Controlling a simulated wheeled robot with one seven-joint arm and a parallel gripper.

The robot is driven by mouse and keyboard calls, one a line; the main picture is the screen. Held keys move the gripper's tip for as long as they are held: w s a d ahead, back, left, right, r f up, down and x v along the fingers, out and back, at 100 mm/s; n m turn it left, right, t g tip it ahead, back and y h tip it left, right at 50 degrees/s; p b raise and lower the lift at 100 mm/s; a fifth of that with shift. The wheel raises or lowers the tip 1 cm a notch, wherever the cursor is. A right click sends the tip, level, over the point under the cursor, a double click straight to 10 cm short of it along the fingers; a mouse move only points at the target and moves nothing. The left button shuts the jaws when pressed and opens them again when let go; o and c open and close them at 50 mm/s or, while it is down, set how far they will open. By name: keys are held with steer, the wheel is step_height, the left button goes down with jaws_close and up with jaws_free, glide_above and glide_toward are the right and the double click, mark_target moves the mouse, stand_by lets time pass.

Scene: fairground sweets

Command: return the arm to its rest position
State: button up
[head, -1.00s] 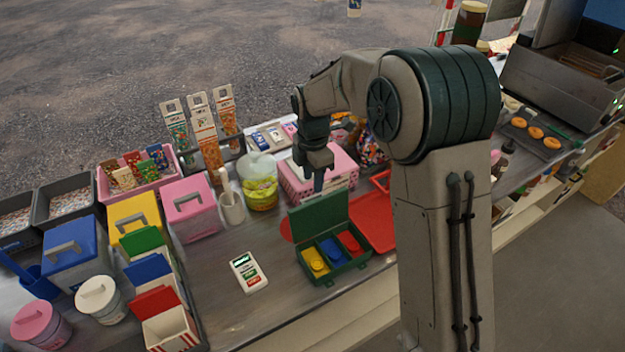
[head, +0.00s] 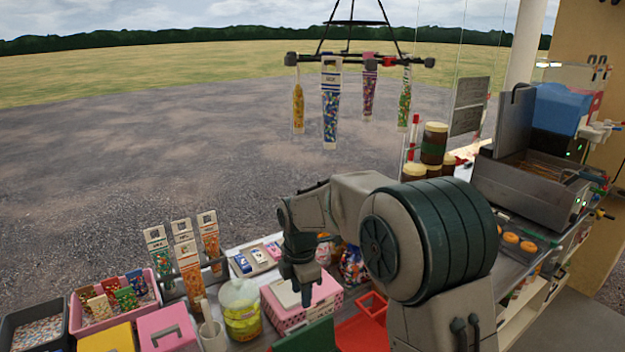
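My arm rises at the right of the middle in the head view and bends over toward the counter. My gripper (head: 303,294) points down at the arm's end, in front of the pink and white box (head: 322,305). The fingers are small and dark here, so I cannot tell whether they are open or shut. I see nothing hanging below them.
A yellow-green jar (head: 241,312) stands left of the gripper. A green lid (head: 306,336) and a red tray (head: 364,330) are below it. Sweet bags hang from a rack (head: 350,62) overhead. A fryer (head: 530,178) stands at the right.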

steer(key=s+d+r+m+t+b, duration=0.2)
steer(key=s+d+r+m, duration=0.5)
steer(key=s+d+m, duration=0.75)
steer(key=s+m, duration=0.3)
steer(key=s+d+f+m+t+b, duration=0.1)
steer(key=s+d+m, duration=0.3)
steer(key=s+m, duration=0.2)
steer(key=shift+s+f+t, duration=0.2)
steer(key=shift+s+t, duration=0.05)
steer(key=shift+t, duration=0.05)
